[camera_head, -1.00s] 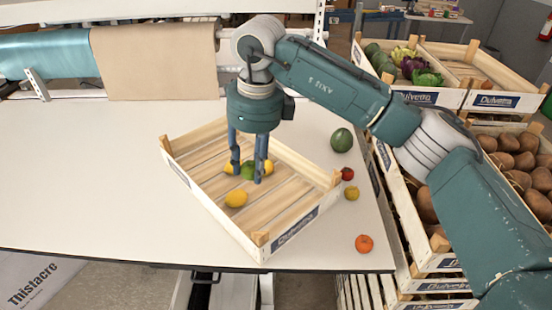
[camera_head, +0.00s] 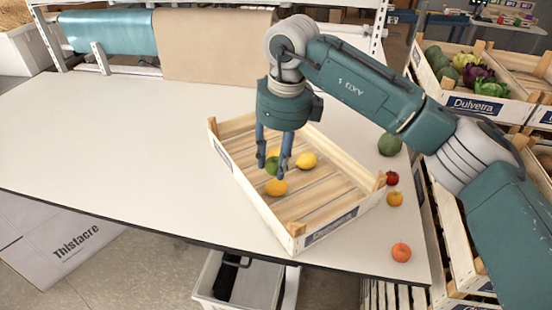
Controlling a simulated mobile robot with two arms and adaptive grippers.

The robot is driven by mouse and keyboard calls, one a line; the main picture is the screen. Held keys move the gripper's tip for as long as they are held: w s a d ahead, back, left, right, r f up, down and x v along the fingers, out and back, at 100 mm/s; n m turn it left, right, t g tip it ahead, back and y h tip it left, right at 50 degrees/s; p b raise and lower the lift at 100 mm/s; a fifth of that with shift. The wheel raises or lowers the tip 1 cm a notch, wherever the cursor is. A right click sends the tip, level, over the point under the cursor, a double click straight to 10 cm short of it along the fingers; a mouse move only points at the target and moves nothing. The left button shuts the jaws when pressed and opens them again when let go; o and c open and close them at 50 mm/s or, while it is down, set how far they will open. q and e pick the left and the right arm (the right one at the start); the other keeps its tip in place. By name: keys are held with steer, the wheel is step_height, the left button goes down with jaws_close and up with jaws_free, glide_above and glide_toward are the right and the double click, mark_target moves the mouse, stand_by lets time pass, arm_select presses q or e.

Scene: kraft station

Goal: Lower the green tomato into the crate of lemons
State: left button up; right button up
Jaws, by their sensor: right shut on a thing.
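The green tomato (camera_head: 271,165) is between the fingers of my right gripper (camera_head: 272,168), which is shut on it. The fingers point down and partly cover it. It is over the far left part of the wooden crate (camera_head: 329,222), low among the lemons; I cannot tell whether it touches the crate floor. One lemon (camera_head: 307,160) lies to its right and another lemon (camera_head: 276,187) lies just in front. A third yellow fruit (camera_head: 274,152) shows partly behind the gripper. My left gripper is not in view.
Right of the crate on the white table (camera_head: 120,150) are an avocado-like green fruit (camera_head: 389,145), a red tomato (camera_head: 392,178), a yellow-orange fruit (camera_head: 395,198) and an orange-red tomato (camera_head: 401,252). Stacked produce crates (camera_head: 490,105) stand at the right. The table's left side is clear.

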steer(key=shift+f, duration=0.1)
steer(key=shift+f+b, duration=4.45)
steer(key=shift+f, duration=1.2)
steer(key=o, duration=1.1)
steer(key=shift+o, duration=0.2)
